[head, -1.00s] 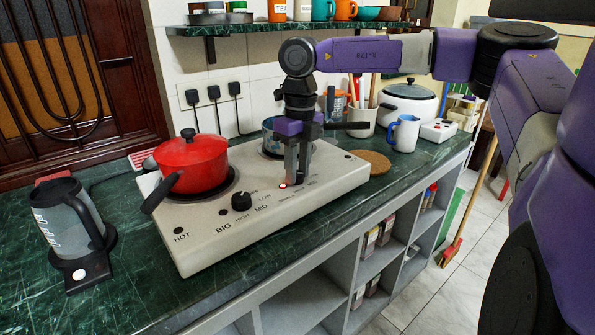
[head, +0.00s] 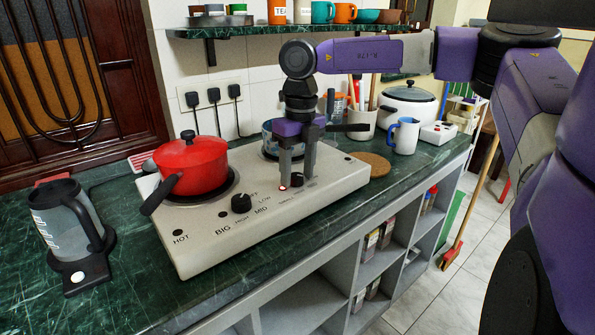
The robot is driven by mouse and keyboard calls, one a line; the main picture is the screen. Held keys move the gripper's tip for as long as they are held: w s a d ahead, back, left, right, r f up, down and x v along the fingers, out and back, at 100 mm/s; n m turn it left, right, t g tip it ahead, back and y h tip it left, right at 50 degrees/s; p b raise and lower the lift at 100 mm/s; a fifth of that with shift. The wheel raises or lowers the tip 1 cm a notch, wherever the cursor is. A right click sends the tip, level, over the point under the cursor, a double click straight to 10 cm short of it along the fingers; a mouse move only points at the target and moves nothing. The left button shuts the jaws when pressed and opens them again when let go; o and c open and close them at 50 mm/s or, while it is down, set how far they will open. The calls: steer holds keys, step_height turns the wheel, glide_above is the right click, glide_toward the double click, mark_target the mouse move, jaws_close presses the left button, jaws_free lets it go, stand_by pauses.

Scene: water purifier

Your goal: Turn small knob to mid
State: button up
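The small knob (head: 297,179) is a black dial on the right front of the white two-burner stove (head: 225,232). My gripper (head: 297,181) points down at it, with one finger on each side of the knob. The fingers are apart; whether they touch the knob cannot be told. A red light shows beside the left fingertip. The big knob (head: 241,202), black with printed labels around it, stands to the left. The small knob's pointer and most of its labels are hidden or too small to read.
A red pot (head: 193,165) sits on the left burner and a glass pan (head: 270,137) on the right burner behind my gripper. A kettle (head: 68,225) stands at left. A cork mat (head: 372,163), blue jug (head: 404,135) and white cooker (head: 407,104) are at right.

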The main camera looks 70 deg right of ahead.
mark_target(299, 174)
steer(key=r, duration=0.4)
steer(key=r+p, duration=0.1)
steer(key=r, duration=0.2)
steer(key=shift+s+d+r, duration=0.1)
steer(key=shift+d+r, duration=0.1)
steer(key=shift+r, duration=0.2)
stand_by(0.5)
